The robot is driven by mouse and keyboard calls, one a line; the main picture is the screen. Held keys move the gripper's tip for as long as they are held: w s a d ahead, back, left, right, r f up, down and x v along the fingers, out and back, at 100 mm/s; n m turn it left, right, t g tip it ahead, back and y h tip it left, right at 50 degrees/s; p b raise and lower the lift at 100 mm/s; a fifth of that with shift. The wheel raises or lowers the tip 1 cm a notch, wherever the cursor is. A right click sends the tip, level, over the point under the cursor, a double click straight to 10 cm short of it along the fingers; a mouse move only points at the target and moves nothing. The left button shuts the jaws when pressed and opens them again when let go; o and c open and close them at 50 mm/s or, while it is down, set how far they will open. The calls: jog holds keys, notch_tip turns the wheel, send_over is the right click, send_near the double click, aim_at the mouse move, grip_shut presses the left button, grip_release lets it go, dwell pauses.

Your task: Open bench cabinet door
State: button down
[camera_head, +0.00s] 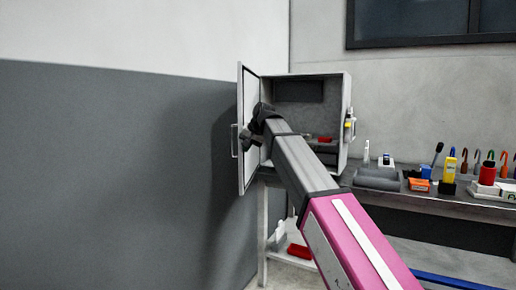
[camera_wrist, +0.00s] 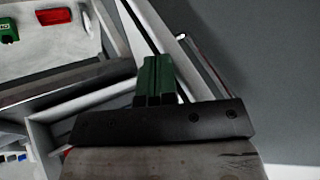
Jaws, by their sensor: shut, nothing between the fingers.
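The bench cabinet (camera_head: 347,110) stands on the bench with its inside in view. Its door (camera_head: 243,165) is swung open to the left, with a bar handle (camera_head: 234,141) on its outer face. My gripper (camera_head: 250,137) is at the door's inner side, near its middle height. In the wrist view my gripper (camera_wrist: 156,62) shows green fingers closed together with nothing between them. The fingers lie beside the door's edge (camera_wrist: 168,28), and the handle (camera_wrist: 205,62) runs past on their right. I cannot tell whether the fingers touch the door.
The bench (camera_head: 440,203) runs right, with a grey tray (camera_head: 377,179), an orange box (camera_head: 419,185), a yellow bottle (camera_head: 450,168) and a red container (camera_head: 488,174) on it. A grey wall (camera_head: 110,180) stands to the left of the door.

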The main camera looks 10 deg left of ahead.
jog(key=a+m+t, duration=0.1)
jog(key=a+m, duration=0.1)
jog(key=a, duration=1.2)
jog(key=shift+w+a+h, duration=0.15)
jog(key=shift+a+h, duration=0.25)
jog(key=shift+d, duration=0.1)
